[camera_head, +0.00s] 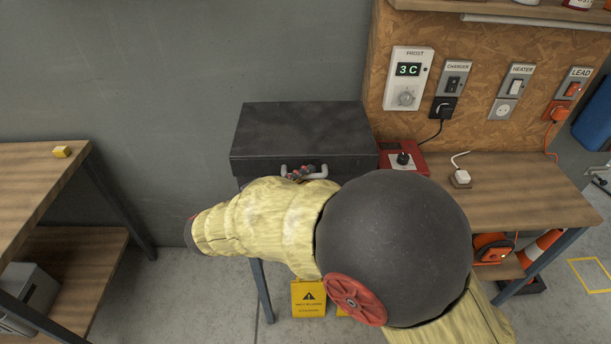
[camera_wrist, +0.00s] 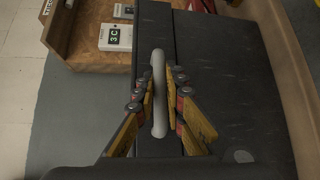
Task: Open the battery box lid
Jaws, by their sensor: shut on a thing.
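The battery box is a dark grey box with a flat lid (camera_head: 300,128), standing against the wall in the head view. Its lid looks closed. A light grey handle (camera_head: 318,172) sits on the box's front, partly hidden by my arm. In the wrist view the handle (camera_wrist: 159,90) runs between the fingers of my gripper (camera_wrist: 160,88), and the dark lid (camera_wrist: 215,70) fills the right side. My gripper (camera_head: 300,173) is shut on the handle, with its fingers on either side of it. Most of my gripper is hidden behind my arm in the head view.
A wooden bench (camera_head: 500,190) stands right of the box, with a red charger unit (camera_head: 415,152) close to the box's side. A frost thermostat (camera_head: 408,78) and switches hang on the board above. A wooden table (camera_head: 35,180) with a yellow block (camera_head: 62,152) stands left.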

